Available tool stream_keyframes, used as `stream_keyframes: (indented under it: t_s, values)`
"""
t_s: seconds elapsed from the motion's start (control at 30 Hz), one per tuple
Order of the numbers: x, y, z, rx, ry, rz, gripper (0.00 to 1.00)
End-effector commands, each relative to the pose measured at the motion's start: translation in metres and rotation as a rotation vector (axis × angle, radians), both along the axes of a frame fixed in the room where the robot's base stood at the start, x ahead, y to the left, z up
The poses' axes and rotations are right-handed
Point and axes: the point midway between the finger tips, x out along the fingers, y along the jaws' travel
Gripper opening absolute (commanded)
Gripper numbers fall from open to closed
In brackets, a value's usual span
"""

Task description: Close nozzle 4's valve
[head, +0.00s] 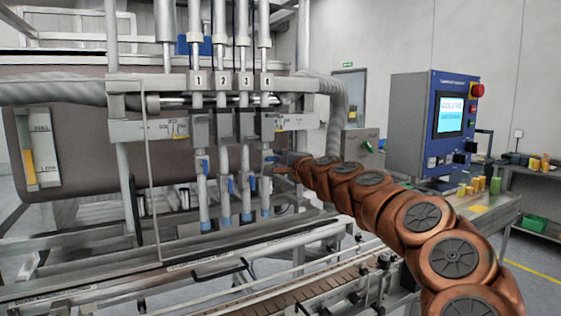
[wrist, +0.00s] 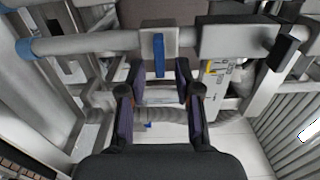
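Nozzle 4 (head: 265,195) is the rightmost of the numbered nozzles in the head view. Its blue valve handle (head: 271,158) shows beside the upper tube. In the wrist view nozzle 4's tube (wrist: 90,44) crosses the picture sideways, with a pale valve block on it. The blue handle (wrist: 159,57) lies across the tube's direction there. My gripper (wrist: 160,68) is open, one finger on each side of the handle, with gaps on both sides. In the head view my gripper (head: 283,160) is small and partly merges with the nozzle, so its fingers are unclear.
Nozzle 3's blue handle (head: 252,183) is close to the left of nozzle 4. A conveyor (head: 300,290) runs below the nozzles. A dark-ended block (wrist: 283,53) borders the tube on the right.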

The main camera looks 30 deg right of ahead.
Motion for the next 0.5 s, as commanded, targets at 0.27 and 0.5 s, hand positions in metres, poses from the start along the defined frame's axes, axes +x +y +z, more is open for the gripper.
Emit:
stream_keyframes:
  t_s: [0.27, 0.5]
  values:
    - [0.0, 0.0, 0.0, -0.001, 0.0, 0.0, 0.35]
    - [-0.018, 0.0, 0.001, 0.001, -0.002, -0.002, 0.35]
